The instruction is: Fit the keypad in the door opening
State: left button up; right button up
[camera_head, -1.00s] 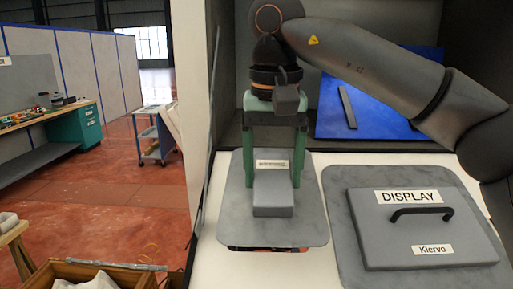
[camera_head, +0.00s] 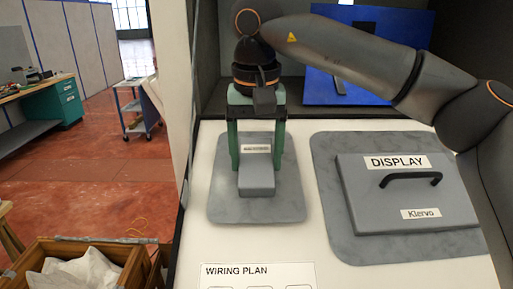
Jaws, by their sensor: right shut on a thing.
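My right gripper (camera_head: 257,160) comes down over a grey mat (camera_head: 228,205) on the white worktop. Its two green fingers stand on either side of a small grey block (camera_head: 257,183) with a white label, and it is shut on this block. The label is too small to read, so I cannot tell for sure that the block is the keypad. The block is at or just above the mat; any gap is not clear. I cannot make out a door opening. My left gripper is not in view.
A grey panel marked DISPLAY (camera_head: 408,205), with a black handle, lies on a second mat (camera_head: 330,165) to the right. A blue panel (camera_head: 320,85) is at the back. A WIRING PLAN sheet (camera_head: 285,271) lies in front. A wooden crate (camera_head: 120,252) stands lower left.

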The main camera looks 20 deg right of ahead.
jog(key=shift+w+f, duration=0.1)
jog(key=shift+f, duration=0.4)
dwell(2.1)
jog(key=o, duration=1.5)
jog(key=shift+s+a+r, duration=0.1)
jog(key=shift+s+r, duration=0.1)
jog(key=shift+r, duration=1.3)
jog(key=shift+s+r, duration=0.15)
jog(key=shift+r, duration=1.35)
jog(key=shift+f, duration=0.1)
